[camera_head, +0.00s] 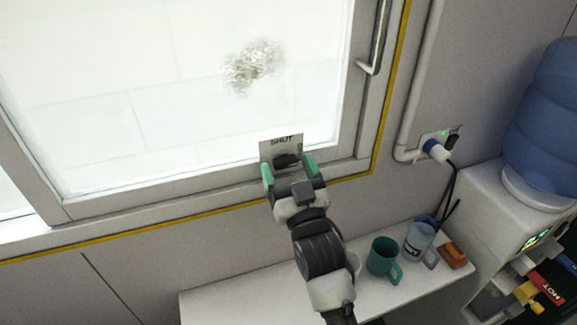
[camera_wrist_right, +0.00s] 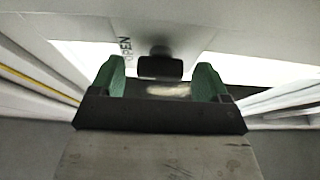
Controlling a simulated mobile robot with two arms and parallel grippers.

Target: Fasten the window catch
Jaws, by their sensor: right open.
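The window catch (camera_head: 287,159) is a dark handle on a pale plate (camera_head: 267,149) at the bottom of the window frame. The plate reads SHUT at its top in the head view. My right gripper (camera_head: 289,168) is open, with its green fingertips on either side of the catch. In the right wrist view the dark catch (camera_wrist_right: 160,67) sits between and just beyond the green fingers, with OPEN printed to its left. Whether the fingers touch it I cannot tell. My left gripper is not in view.
The window (camera_head: 150,90) has a frosted smudge and a vertical handle (camera_head: 376,40) at right. Below is a white shelf (camera_head: 225,296) with a teal mug (camera_head: 383,256), a grey-blue mug (camera_head: 419,240) and an orange-brown block (camera_head: 453,255). A water dispenser (camera_head: 500,200) stands at right.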

